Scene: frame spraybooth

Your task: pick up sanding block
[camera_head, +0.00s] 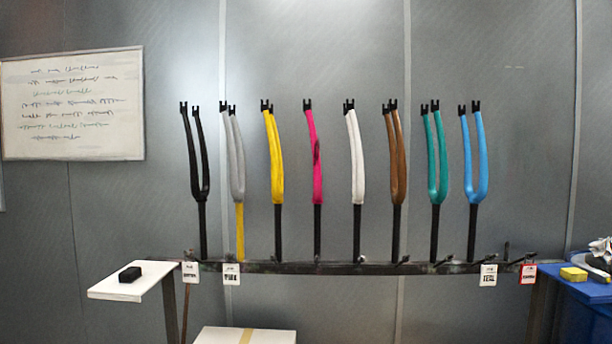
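A small black block (130,274) lies flat on a white shelf (112,289) at the lower left. It looks like the sanding block, and nothing touches it from above. A yellow block with a darker side (574,274) lies on a blue surface (592,290) at the right edge; it looks like a sponge, but I cannot tell for sure. My gripper is not in view.
Several coloured bicycle forks, among them a pink one (315,160), stand upright on a dark rail (330,268) with hanging tags. A white box (220,336) is below. A whiteboard (72,105) hangs at left. Crumpled cloth (600,250) lies at right.

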